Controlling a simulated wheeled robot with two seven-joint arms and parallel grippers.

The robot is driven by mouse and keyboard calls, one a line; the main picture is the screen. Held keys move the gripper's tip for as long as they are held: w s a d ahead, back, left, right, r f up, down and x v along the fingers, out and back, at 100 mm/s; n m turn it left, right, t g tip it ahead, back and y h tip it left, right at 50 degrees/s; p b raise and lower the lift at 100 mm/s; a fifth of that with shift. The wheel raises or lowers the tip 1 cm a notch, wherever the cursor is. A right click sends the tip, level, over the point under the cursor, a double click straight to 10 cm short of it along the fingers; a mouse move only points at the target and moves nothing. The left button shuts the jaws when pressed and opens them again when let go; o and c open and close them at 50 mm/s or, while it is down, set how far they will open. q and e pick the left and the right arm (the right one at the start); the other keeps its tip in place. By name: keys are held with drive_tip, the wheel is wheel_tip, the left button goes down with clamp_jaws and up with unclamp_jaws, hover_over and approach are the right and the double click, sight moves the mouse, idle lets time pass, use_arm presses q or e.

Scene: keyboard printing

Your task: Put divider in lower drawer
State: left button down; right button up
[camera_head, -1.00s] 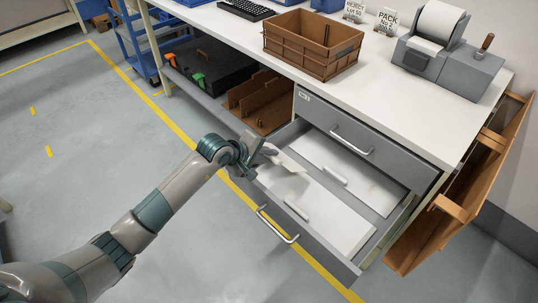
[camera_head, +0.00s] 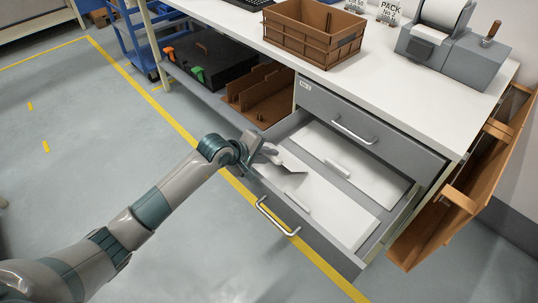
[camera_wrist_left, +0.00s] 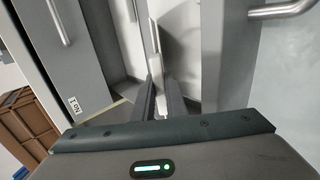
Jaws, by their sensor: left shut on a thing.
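My left gripper (camera_head: 262,157) is over the near left part of the open lower drawer (camera_head: 325,245). It is shut on a thin pale piece that looks like the divider (camera_head: 287,161), tilted above the drawer's floor. In the left wrist view the gripper's two dark fingers (camera_wrist_left: 159,100) close on the divider (camera_wrist_left: 155,45), seen nearly edge-on. I cannot tell if its lower edge touches the drawer. Two white panels with raised tabs (camera_head: 338,168) (camera_head: 296,201) lie in the drawer. My right gripper is not in view.
The upper drawer (camera_head: 372,130) is shut above the open one. A brown shelf insert (camera_head: 265,95) and a black case (camera_head: 208,62) are left of the drawers. A brown crate (camera_head: 312,35) and a grey label printer (camera_head: 455,50) stand on the white worktop (camera_head: 385,75).

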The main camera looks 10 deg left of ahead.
use_arm(q)
drive_tip(key=c, duration=1.7)
unclamp_jaws()
drive_tip(key=shift+s+a+r+p, duration=0.2)
drive_tip(key=shift+a+r+p, duration=0.05)
drive_tip(key=shift+r+p, duration=0.15)
drive_tip(key=p+v, duration=0.4)
drive_tip(key=v, duration=0.4)
drive_tip(key=shift+s, duration=0.1)
drive_tip(key=b+v, duration=0.2)
drive_tip(key=v, duration=1.5)
drive_tip(key=shift+r, duration=0.2)
